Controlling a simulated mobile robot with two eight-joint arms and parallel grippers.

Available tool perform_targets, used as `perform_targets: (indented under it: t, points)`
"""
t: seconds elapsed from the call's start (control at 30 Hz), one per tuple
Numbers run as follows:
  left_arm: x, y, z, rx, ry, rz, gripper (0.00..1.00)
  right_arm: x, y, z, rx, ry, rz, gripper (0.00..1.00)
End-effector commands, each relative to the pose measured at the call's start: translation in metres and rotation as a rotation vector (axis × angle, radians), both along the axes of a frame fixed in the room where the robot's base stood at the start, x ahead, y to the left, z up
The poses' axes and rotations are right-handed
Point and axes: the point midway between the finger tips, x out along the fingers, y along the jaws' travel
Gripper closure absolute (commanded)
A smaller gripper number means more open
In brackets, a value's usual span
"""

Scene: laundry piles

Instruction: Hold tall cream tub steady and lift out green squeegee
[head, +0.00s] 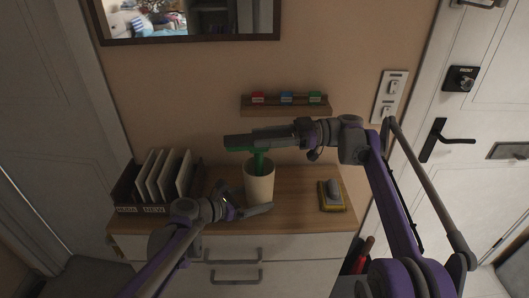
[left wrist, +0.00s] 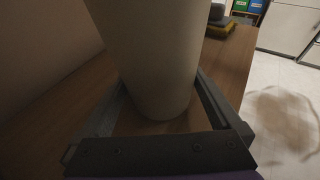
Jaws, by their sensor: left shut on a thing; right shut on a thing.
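The tall cream tub (head: 259,186) stands upright on the wooden dresser top. My left gripper (head: 258,209) is shut around the tub's lower part; the left wrist view shows the tub (left wrist: 155,60) between its two fingers (left wrist: 160,112). The green squeegee (head: 258,162) stands in the tub, its lower end hidden inside. My right gripper (head: 240,143) reaches in from the right above the tub and is shut on the squeegee's upper part, which it partly covers.
A file rack (head: 154,182) stands at the left of the dresser top (head: 300,214). A yellow and grey brush-like thing (head: 331,194) lies at the right. A small wall shelf (head: 286,107) with red, blue and green items hangs behind my right gripper.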

Motion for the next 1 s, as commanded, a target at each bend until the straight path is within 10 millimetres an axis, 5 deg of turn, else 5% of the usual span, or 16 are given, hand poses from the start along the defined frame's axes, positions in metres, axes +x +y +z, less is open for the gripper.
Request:
perform_targets:
  t: [0.23, 0.57, 0.6, 1.0]
  points:
    - [0.000, 0.000, 0.000, 0.000, 0.000, 0.000, 0.33, 0.000, 0.000, 0.033, 0.000, 0.000, 0.000, 1.00]
    - [0.000, 0.000, 0.000, 0.000, 0.000, 0.000, 0.33, 0.000, 0.000, 0.037, 0.001, 0.000, 0.000, 1.00]
    - [0.000, 0.000, 0.000, 0.000, 0.000, 0.000, 0.00, 0.000, 0.000, 0.037, 0.001, 0.000, 0.000, 1.00]
    - [-0.007, 0.013, 0.004, 0.000, 0.000, 0.003, 0.00, 0.000, 0.000, 0.037, 0.001, 0.000, 0.000, 1.00]
